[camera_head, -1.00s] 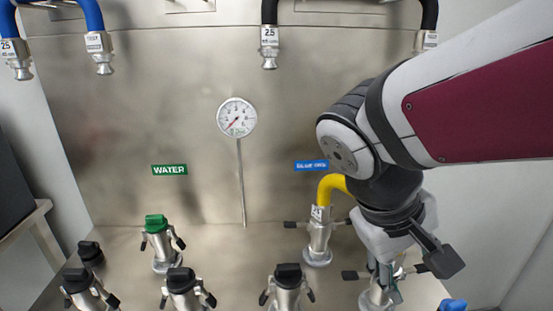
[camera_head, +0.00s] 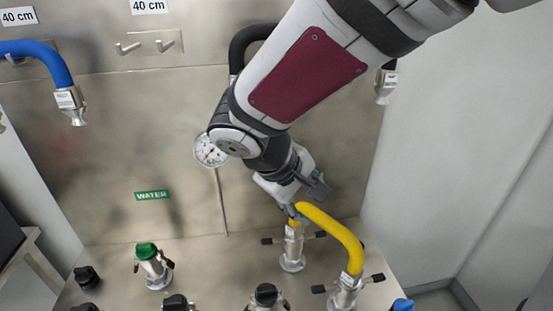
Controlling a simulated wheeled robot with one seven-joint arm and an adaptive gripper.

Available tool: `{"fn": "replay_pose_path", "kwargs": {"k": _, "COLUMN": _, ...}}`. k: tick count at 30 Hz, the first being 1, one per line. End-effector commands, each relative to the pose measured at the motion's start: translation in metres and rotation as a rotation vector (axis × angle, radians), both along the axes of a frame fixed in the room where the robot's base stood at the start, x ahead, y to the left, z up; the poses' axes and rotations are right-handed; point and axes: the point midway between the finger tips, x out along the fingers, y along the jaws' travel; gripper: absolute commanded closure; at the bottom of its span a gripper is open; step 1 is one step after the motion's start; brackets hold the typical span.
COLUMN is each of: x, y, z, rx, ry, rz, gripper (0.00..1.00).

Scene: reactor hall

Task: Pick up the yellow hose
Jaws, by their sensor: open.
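The yellow hose (camera_head: 335,230) arches between two metal couplings on the steel bench. Its left end is at the rear coupling (camera_head: 292,250). Its right end sits at the front right coupling (camera_head: 345,291). My gripper (camera_head: 294,211) reaches down from above to the upper left bend of the hose, with its fingers at or around it. The gripper is open. The fingertips are small and partly hidden, so I cannot tell whether they touch the hose.
Couplings with a green cap (camera_head: 147,250) and black caps (camera_head: 266,293) stand along the bench. A blue cap (camera_head: 403,305) is at the lower right. A blue hose (camera_head: 40,50) and a black hose (camera_head: 245,42) hang on the back panel, near the gauge (camera_head: 211,151).

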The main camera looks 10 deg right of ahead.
Motion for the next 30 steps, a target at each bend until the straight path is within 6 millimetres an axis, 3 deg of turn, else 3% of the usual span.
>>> {"fn": "replay_pose_path", "kwargs": {"k": 9, "x": 0.017, "y": -0.028, "z": -0.051, "rx": 0.0, "ry": 0.006, "rz": -0.002, "gripper": 0.51}}
{"fn": "replay_pose_path", "kwargs": {"k": 17, "x": 0.022, "y": -0.038, "z": -0.067, "rx": 0.001, "ry": 0.002, "rz": -0.001, "gripper": 0.51}}
{"fn": "replay_pose_path", "kwargs": {"k": 30, "x": 0.031, "y": -0.059, "z": -0.111, "rx": 0.0, "ry": 0.003, "rz": -0.002, "gripper": 0.51}}
